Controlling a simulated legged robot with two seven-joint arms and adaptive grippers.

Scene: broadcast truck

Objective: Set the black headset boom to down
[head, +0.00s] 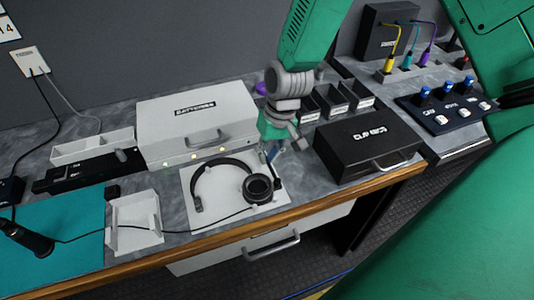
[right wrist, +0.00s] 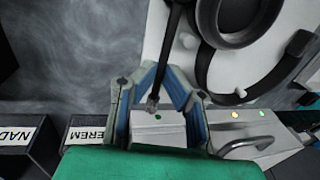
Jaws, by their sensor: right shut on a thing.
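The black headset (head: 222,168) lies on a white sheet (head: 250,206) at the counter's front. One round earcup (head: 258,188) is at its right end, beside my right gripper (head: 272,152). The thin black boom (right wrist: 167,60) runs from the earcup side in between my right gripper's fingers (right wrist: 158,95) in the right wrist view. My right gripper is shut on the boom near its tip. In the head view the fingers partly hide the boom. The earcup (right wrist: 240,18) also shows at the top of the wrist view. My left gripper is not in view.
A white case (head: 197,125) stands behind the headset and a black case (head: 367,145) to its right. Open bins (head: 335,100) stand behind the gripper. A white tray (head: 134,222), teal mat (head: 65,265) and black microphone (head: 28,238) are at left. A cable crosses the front.

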